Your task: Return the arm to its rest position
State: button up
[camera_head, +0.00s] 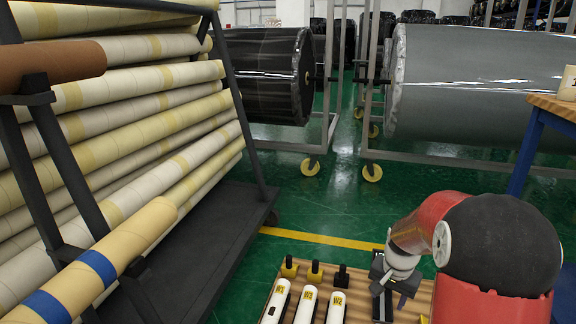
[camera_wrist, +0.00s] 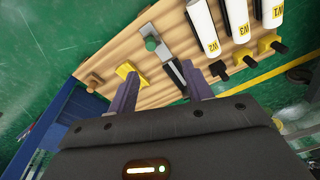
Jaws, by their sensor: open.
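My gripper (camera_head: 390,290) is at the right part of a wooden board (camera_head: 262,318) in the head view, at the end of my red arm. In the wrist view, the two dark fingers of my gripper (camera_wrist: 160,88) stand apart. Nothing is clearly held between them. The wooden board (camera_wrist: 105,62) lies beyond the fingertips. The gap between fingertips and board cannot be judged.
Three white rolls with yellow labels, one of them a white roll (camera_head: 305,306), lie left of my gripper. A rack of cream rolls (camera_head: 150,80) fills the left. Large dark (camera_head: 262,75) and grey (camera_head: 480,85) rolls stand behind. Green floor (camera_head: 330,205) is clear between.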

jog(key=s+a+r+n+t+p, duration=0.1)
jog(key=s+a+r+n+p, duration=0.15)
jog(key=s+r, duration=0.4)
jog(key=s+a+r+n+t+p, duration=0.1)
jog(key=s+a+r, duration=0.3)
jog(key=r, duration=0.6)
jog(key=s+a+r+n+t+p, duration=0.2)
jog(key=s+r, duration=0.5)
jog(key=s, duration=0.6)
jog(key=shift+a+n+p, duration=0.55)
jog(key=shift+a+n, duration=0.3)
jog(key=shift+a, duration=0.15)
